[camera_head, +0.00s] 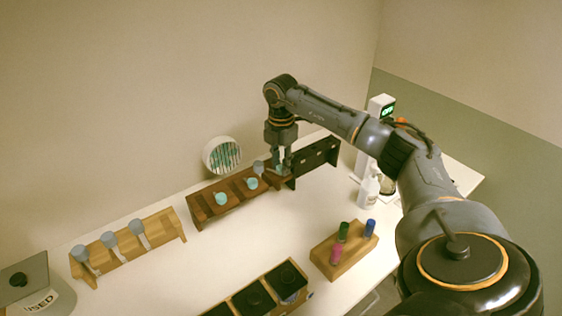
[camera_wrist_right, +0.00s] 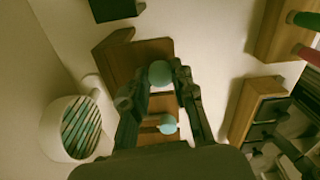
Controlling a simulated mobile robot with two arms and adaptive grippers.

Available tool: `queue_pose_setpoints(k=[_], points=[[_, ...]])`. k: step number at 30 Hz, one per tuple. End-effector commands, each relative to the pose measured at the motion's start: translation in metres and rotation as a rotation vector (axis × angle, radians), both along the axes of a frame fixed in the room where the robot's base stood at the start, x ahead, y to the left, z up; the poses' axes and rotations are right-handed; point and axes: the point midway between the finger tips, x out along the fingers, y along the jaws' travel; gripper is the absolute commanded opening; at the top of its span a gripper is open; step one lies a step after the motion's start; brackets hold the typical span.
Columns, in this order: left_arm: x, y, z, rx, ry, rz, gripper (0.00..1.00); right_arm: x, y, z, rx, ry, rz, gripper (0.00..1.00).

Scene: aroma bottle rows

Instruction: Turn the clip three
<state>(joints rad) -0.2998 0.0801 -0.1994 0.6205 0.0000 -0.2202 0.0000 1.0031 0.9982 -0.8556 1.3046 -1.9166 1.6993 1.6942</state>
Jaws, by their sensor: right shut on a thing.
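A dark brown wooden rack (camera_head: 237,203) stands on the table near the back wall, with teal round-topped pieces on it, perhaps the clips. One teal piece (camera_head: 221,198) is at its left and another (camera_head: 252,183) at its middle. My right gripper (camera_head: 281,165) points down at the rack's right end, shut on a teal round-topped piece (camera_head: 279,169). In the right wrist view this held piece (camera_wrist_right: 160,73) sits between the fingertips, and another teal piece (camera_wrist_right: 168,124) shows below it. The fingers partly hide the held piece. My left gripper is not in view.
A light wooden rack (camera_head: 155,228) with grey-topped pieces stands at left. A black rack (camera_head: 318,156) adjoins at right. A round white striped holder (camera_head: 223,156) is behind. A wooden block (camera_head: 345,254) with coloured vials, a spray bottle (camera_head: 368,190) and a dark-topped box (camera_head: 258,293) stand nearer.

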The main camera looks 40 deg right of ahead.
Motion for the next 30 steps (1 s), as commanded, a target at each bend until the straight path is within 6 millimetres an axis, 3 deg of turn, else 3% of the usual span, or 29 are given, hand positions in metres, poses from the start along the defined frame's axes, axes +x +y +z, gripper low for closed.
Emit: queue_pose_setpoints(k=[15,30], points=[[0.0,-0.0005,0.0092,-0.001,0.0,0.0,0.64,0.0002,-0.0005,0.0014,-0.001,-0.003,-0.364,0.0],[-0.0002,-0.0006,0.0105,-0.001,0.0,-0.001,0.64,0.0,-0.0008,0.0009,-0.001,-0.004,-0.444,0.0]])
